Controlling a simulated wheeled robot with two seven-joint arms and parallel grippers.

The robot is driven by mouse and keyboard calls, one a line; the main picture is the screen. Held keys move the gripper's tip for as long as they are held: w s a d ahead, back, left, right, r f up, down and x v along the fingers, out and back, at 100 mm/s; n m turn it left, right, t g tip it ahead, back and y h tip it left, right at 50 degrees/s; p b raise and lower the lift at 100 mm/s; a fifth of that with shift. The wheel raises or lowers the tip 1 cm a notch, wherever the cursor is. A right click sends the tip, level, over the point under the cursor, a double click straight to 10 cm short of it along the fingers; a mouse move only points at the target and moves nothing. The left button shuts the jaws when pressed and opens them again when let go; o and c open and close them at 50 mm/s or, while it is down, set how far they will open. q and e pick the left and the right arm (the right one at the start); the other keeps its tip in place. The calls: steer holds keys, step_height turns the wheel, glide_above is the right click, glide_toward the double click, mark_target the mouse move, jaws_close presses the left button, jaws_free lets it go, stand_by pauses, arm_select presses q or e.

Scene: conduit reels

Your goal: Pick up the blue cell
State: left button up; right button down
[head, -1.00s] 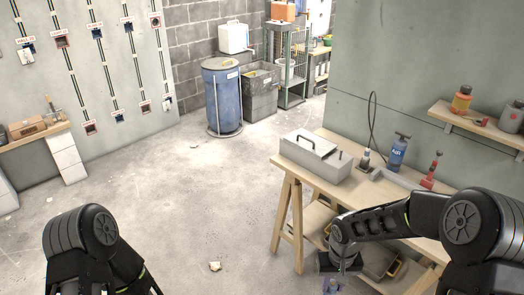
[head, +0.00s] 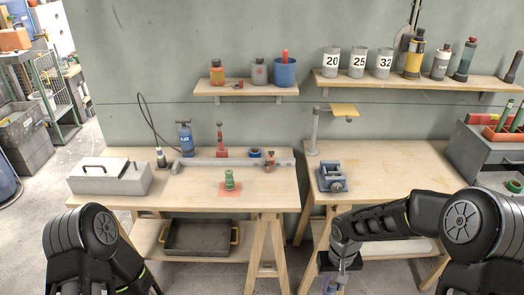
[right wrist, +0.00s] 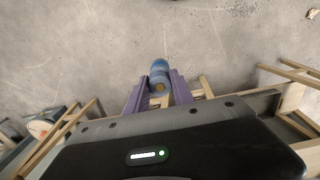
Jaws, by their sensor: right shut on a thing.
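The blue cell (right wrist: 159,72) is a short blue cylinder with a tan spot on its end. It sits between the two purple fingers of my right gripper (right wrist: 158,92) in the right wrist view, and the fingers are shut on it. In the head view my right gripper (head: 331,286) hangs at the bottom edge, in front of the benches, and the cell is barely visible there. My left arm shows at the lower left, but its gripper is out of the picture.
A grey toolbox (head: 112,177) stands at that bench's left end. The right workbench (head: 390,170) carries a blue-grey vise (head: 331,178). Open floor lies at the left.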

steer(key=shift+w+r, duration=0.15)
steer(key=shift+w, duration=0.05)
steer(key=w+r+b, duration=0.3)
steer(key=r, duration=0.8)
steer(key=shift+w+b, duration=0.35)
